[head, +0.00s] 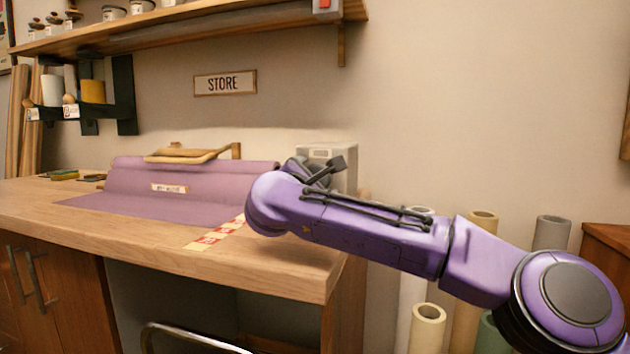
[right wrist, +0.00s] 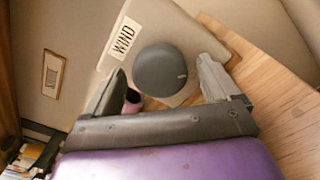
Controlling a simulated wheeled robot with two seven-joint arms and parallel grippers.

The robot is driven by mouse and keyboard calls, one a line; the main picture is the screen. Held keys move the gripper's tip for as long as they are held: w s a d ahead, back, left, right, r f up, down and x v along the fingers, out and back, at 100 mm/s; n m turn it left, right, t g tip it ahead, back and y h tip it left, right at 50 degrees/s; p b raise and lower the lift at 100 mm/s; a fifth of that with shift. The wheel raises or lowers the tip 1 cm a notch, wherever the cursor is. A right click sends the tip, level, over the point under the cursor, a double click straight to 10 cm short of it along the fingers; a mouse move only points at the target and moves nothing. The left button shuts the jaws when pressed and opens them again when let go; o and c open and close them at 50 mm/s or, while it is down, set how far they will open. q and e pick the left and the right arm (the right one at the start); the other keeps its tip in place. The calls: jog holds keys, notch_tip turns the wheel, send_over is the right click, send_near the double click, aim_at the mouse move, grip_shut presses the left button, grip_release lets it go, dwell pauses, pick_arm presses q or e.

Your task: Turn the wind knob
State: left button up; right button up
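The wind knob (right wrist: 160,70) is a round dark grey knob on the face of a pale box (right wrist: 190,25). A white label reading WIND (right wrist: 123,39) is beside it. My right gripper (right wrist: 163,67) is open, with one finger on each side of the knob. Gaps show between the fingers and the knob; I cannot tell whether either finger touches it. In the head view the pale box (head: 338,154) stands at the table's right end, partly behind my right arm, which hides the knob. My left gripper is not in view.
The wooden table (head: 130,235) carries a roll of purple cloth (head: 200,175) and a red-and-white strip (head: 215,235). A shelf (head: 200,18) and a STORE sign (head: 225,83) are on the wall. Several upright rolls (head: 428,325) stand right of the table, below my arm.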

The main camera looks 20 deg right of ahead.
jog(key=v, duration=1)
jog(key=shift+s+a, duration=0.2)
jog(key=shift+s, duration=0.05)
